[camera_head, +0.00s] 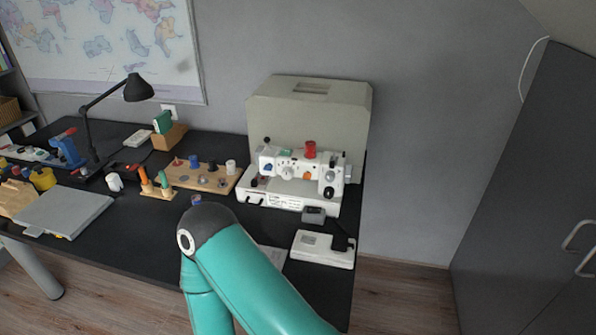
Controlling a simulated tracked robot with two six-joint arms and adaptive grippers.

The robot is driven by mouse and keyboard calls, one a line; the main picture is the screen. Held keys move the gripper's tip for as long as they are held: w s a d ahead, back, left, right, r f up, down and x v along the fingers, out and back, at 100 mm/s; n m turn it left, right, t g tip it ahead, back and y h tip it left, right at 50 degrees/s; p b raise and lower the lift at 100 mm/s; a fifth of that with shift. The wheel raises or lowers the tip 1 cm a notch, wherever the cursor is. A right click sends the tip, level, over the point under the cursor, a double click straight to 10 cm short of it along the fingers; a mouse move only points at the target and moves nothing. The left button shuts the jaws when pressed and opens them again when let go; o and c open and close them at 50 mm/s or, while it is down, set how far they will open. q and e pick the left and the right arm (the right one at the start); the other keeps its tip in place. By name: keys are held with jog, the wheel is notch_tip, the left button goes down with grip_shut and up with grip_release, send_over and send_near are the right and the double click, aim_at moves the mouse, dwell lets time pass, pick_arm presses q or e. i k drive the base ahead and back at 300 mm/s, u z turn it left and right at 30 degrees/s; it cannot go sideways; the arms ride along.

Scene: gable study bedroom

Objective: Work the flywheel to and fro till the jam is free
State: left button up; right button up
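A small white sewing machine (297,172) with a red spool (310,149) on top stands at the back right of the black desk. The flywheel (348,172) appears as a small pale part at the machine's right end; its detail is too small to read. I cannot tell whether it is jammed or turning. No gripper touches the machine in view. One teal arm of mine rises from the bottom and bends at a dark elbow in front of the desk. Neither gripper shows.
A large beige case (310,105) stands right behind the machine. A white foot pedal (323,250) and a small grey box (313,214) lie in front. A wooden board (205,177) with several small parts is to the left. A grey cabinet (530,200) stands at the right.

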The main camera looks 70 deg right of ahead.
aim_at(349, 168)
jog(key=z, duration=0.35)
jog(key=i, duration=0.15)
jog(key=z, duration=1.55)
jog(key=k, duration=0.2)
jog(key=u, duration=0.3)
